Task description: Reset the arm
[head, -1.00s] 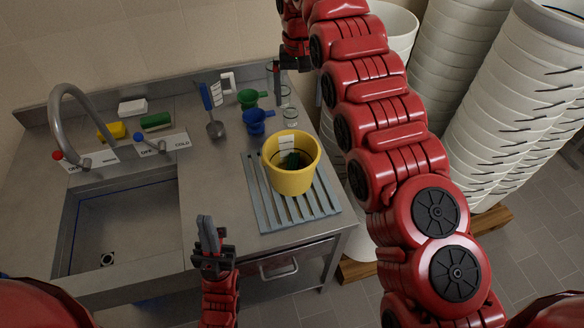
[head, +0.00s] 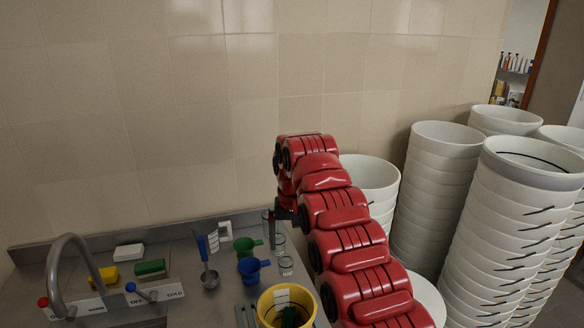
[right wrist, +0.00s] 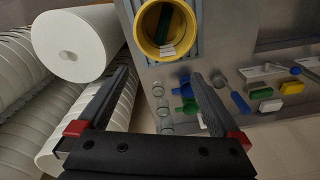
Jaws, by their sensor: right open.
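My right arm reaches up and away in the head view, with its gripper (head: 284,214) over the far right corner of the counter, near the wall. In the right wrist view the right gripper (right wrist: 158,78) is open, with nothing between its fingers. Beyond it in that view are the counter, the yellow bucket (right wrist: 165,52) and small clear glasses (right wrist: 163,108). The yellow bucket also shows at the bottom of the head view (head: 268,312), cut by the edge. My left gripper is in neither view now.
Tall stacks of white buckets (head: 440,165) stand right of my right arm. The counter (head: 190,252) holds a tap (head: 55,262), a blue funnel (head: 252,268), a green funnel (head: 244,246), a blue-handled tool (head: 206,258) and sponges. A tiled wall (head: 190,120) closes the back.

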